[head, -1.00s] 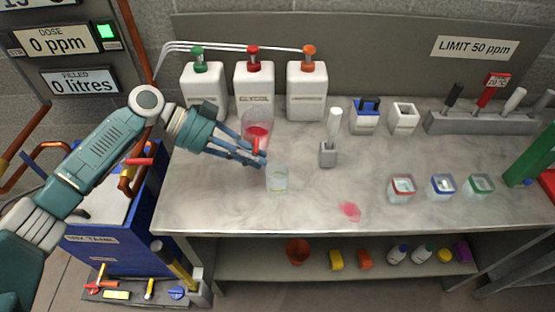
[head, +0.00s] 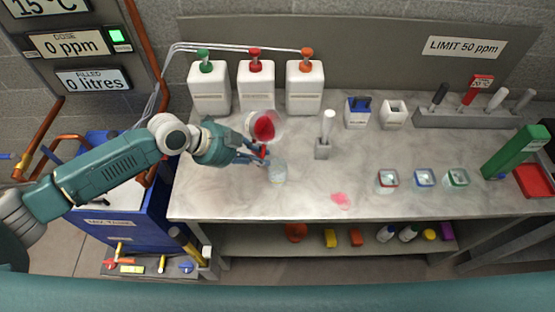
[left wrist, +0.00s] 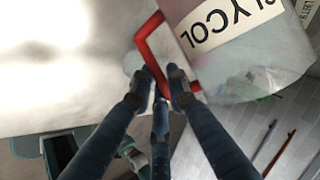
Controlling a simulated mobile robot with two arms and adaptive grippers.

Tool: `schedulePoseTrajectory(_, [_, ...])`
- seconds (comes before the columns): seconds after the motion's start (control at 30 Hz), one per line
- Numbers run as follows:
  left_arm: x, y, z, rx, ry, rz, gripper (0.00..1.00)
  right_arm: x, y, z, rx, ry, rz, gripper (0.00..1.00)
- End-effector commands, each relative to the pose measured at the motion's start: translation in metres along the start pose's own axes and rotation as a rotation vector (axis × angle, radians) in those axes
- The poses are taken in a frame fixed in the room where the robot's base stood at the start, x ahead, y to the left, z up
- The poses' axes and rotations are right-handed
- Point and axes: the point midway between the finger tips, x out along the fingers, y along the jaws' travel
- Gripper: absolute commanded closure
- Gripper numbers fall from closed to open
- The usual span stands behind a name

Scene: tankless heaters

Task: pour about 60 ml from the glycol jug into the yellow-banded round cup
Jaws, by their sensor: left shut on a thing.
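The glycol jug (head: 265,126) is clear with red liquid inside. It is tilted, held above the bench near the round cup. Its "GLYCOL" label and red handle (left wrist: 148,42) show in the left wrist view. My left gripper (head: 264,156) is shut on the jug's handle; the wrist view shows the fingers at the handle (left wrist: 165,88). The clear round cup (head: 278,172) with a faint yellow band stands upright on the bench, just right of the fingertips. No red shows in it, and no stream is visible. My right gripper is not in view.
A pink-red spill (head: 340,200) lies on the bench (head: 230,199) right of the cup. A white-handled tool in a grey holder (head: 322,150) stands nearby. White pump bottles (head: 256,88) stand behind. Square cups (head: 424,178) stand at right.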

Motion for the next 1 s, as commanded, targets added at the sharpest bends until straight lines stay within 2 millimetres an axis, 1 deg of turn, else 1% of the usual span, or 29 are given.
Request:
schedulePoseTrajectory(0.03, [-0.003, -0.003, -0.001, 0.013, -0.011, -0.008, 1.0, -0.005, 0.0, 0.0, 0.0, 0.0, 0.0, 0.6])
schedulePoseTrajectory(0.33, [-0.003, -0.005, 0.001, 0.073, -0.067, -0.034, 1.0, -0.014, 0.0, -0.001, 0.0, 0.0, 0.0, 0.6])
schedulePoseTrajectory(1.0, [-0.003, -0.007, 0.005, 0.137, -0.132, -0.067, 1.0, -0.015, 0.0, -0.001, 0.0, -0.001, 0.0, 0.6])
